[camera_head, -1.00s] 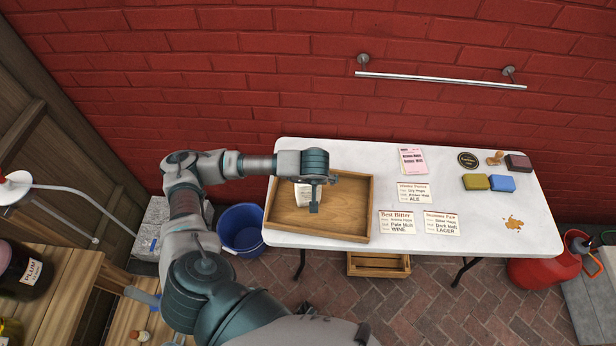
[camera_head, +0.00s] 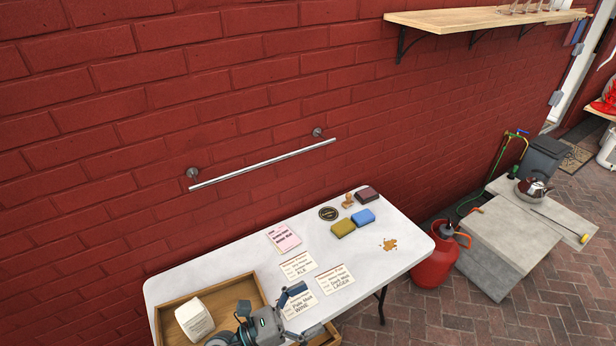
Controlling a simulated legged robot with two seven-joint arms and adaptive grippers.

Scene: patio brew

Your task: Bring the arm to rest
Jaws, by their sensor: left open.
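My left gripper (camera_head: 268,314) is at the bottom of the head view, over the right part of the wooden tray (camera_head: 172,306) on the white table. Its jaws are open and hold nothing that I can see. A white carton-like block with printed text (camera_head: 194,319) stands in the tray, left of the gripper and apart from it. Most of my left arm is below the picture edge. My right gripper does not show.
A metal rail (camera_head: 265,165) and a shelf (camera_head: 480,20) are on the wall. A red canister (camera_head: 435,262) stands right.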

